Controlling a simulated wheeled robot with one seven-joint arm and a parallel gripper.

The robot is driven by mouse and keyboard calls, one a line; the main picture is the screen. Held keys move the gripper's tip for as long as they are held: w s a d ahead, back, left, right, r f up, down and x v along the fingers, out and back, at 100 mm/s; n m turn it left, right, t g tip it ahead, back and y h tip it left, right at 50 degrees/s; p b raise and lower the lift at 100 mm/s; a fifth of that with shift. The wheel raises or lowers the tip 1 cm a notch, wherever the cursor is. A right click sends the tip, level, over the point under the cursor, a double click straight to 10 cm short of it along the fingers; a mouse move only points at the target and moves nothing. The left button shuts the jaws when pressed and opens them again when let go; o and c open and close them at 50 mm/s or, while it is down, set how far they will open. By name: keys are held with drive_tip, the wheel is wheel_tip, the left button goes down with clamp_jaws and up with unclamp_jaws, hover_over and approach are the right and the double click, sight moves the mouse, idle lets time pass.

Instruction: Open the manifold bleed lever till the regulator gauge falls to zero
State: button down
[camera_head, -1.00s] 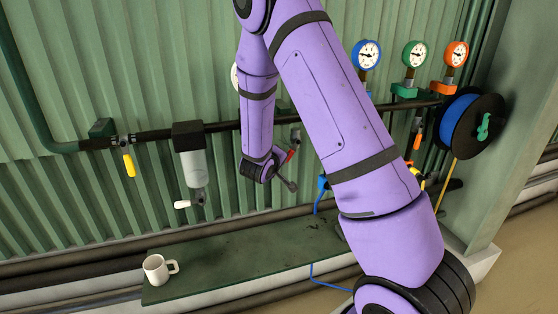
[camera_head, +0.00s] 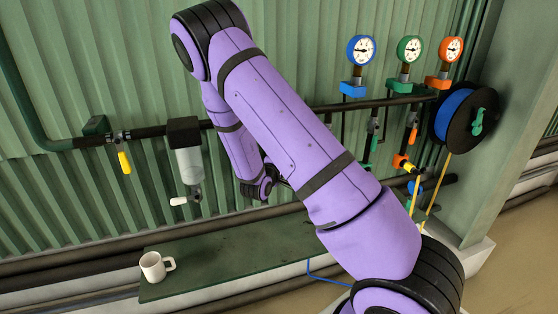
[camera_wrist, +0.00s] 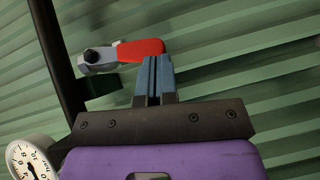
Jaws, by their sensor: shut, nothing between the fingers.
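In the wrist view a lever with a red handle (camera_wrist: 141,49) sits on a grey metal valve body (camera_wrist: 98,60) on a dark pipe. My gripper (camera_wrist: 153,58) is shut and empty, its blue-grey fingertips at the handle's right part. I cannot tell whether they touch it. A white-rimmed gauge (camera_wrist: 29,160) is cut off at the lower left of that view. Its needle shows, but I cannot read the value surely. In the head view my arm hides the red lever and this gauge.
Blue (camera_head: 360,50), green (camera_head: 409,49) and orange (camera_head: 451,49) gauges stand at the upper right, beside a hose reel (camera_head: 463,116). A yellow lever (camera_head: 124,162) and a grey filter bowl (camera_head: 189,162) hang from the pipe at left. A mug (camera_head: 152,267) stands on the green shelf (camera_head: 220,262).

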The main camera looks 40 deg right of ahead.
drive_tip(key=shift+s+d+f+n+t+h, duration=0.2)
drive_tip(key=shift+d+f+n+t+h, duration=0.15)
drive_tip(key=shift+d+n+h, duration=0.3)
idle(0.4)
